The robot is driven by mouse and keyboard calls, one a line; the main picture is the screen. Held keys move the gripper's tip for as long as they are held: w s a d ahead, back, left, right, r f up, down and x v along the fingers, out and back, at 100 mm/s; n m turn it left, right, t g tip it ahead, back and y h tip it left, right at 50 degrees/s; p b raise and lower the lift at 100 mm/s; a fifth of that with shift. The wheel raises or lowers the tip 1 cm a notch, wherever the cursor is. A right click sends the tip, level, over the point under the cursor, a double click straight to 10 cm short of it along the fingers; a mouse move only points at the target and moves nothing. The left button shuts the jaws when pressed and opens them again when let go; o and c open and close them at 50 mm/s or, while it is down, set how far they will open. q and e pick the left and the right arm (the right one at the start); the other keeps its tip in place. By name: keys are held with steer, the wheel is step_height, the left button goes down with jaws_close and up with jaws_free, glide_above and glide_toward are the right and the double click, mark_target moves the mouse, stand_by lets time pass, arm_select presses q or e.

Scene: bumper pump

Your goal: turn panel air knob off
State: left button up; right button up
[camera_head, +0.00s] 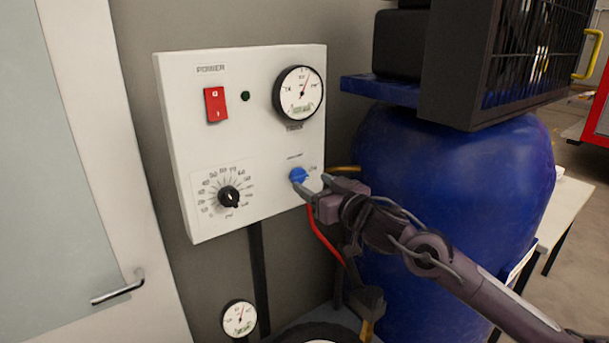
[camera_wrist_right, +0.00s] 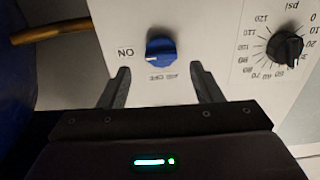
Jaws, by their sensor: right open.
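The white control panel (camera_head: 180,120) hangs on the wall at the left of the head view. Its blue air knob (camera_head: 298,175) is at the lower right of the panel. In the wrist view the blue knob (camera_wrist_right: 161,52) lies between and slightly beyond my fingertips, and its white mark points left toward the ON label; the AIR OFF label is just below it. My right gripper (camera_head: 311,188) is open at the knob, with one finger on each side in the wrist view (camera_wrist_right: 160,70). I cannot tell whether the fingers touch it. My left gripper does not show.
The panel also has a red power switch (camera_head: 215,104), a black dial (camera_head: 229,197) and a round gauge (camera_head: 299,93). A large blue tank (camera_head: 450,175) stands close to the right, behind my right arm. A red hose (camera_head: 325,238) runs below the knob.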

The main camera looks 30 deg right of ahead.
mark_target(303, 177)
steer(key=w, duration=0.2)
steer(key=w+p, duration=0.1)
steer(key=w, duration=0.1)
steer(key=shift+a, duration=0.35)
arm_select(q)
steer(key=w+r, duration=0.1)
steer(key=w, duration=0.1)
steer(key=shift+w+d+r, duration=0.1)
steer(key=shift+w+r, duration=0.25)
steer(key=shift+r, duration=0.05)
arm_select(e)
steer(key=shift+w, duration=0.15)
steer(key=shift+c, duration=0.3)
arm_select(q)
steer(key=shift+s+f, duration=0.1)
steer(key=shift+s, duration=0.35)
arm_select(e)
steer(key=c, duration=0.9)
